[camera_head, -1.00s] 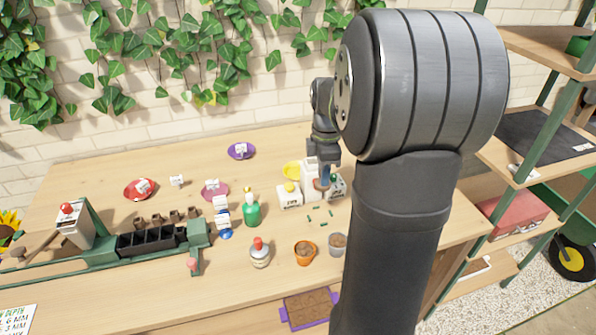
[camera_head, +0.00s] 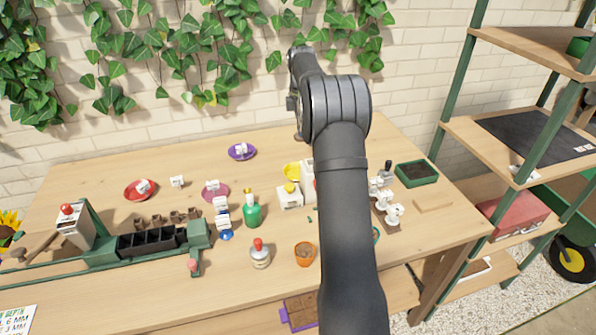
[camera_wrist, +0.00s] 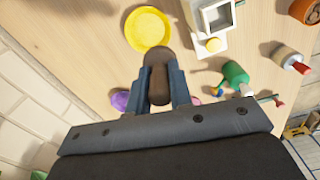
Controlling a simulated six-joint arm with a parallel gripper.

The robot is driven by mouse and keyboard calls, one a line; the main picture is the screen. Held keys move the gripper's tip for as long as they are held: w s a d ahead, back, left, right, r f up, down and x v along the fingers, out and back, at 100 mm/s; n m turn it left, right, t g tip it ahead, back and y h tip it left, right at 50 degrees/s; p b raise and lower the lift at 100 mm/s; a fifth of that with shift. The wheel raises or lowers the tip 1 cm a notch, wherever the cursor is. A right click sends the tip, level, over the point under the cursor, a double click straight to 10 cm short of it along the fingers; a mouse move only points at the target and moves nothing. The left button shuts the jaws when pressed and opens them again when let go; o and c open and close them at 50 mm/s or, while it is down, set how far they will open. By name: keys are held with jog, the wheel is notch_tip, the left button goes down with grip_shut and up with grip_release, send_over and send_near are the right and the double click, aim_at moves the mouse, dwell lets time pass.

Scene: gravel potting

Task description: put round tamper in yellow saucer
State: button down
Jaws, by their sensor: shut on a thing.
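The yellow saucer (camera_wrist: 144,31) lies on the table, empty, at the top of the wrist view. In the head view the yellow saucer (camera_head: 290,171) is partly hidden behind white containers. My gripper (camera_wrist: 158,76) is shut on a brown, rounded piece, which I take for the round tamper (camera_wrist: 158,58). The tamper's far end overlaps the saucer's near rim in the wrist view; I cannot tell its height above it. In the head view my arm hides the held tamper.
White containers (camera_wrist: 214,22) stand right beside the saucer. A green bottle (camera_head: 252,214), a purple saucer (camera_head: 241,152), a red saucer (camera_head: 139,190) and a pink saucer (camera_head: 214,189) are further left. A terracotta pot (camera_head: 304,254) stands in front. Bare table lies behind the yellow saucer.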

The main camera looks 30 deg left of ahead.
notch_tip(320, 180, down, 15)
dwell(0.6)
jog(key=shift+f, duration=0.3)
jog(key=c, duration=1.3)
grip_release()
notch_tip(320, 180, up, 13)
jog(key=shift+f, duration=0.15)
jog(key=shift+f, duration=4.8)
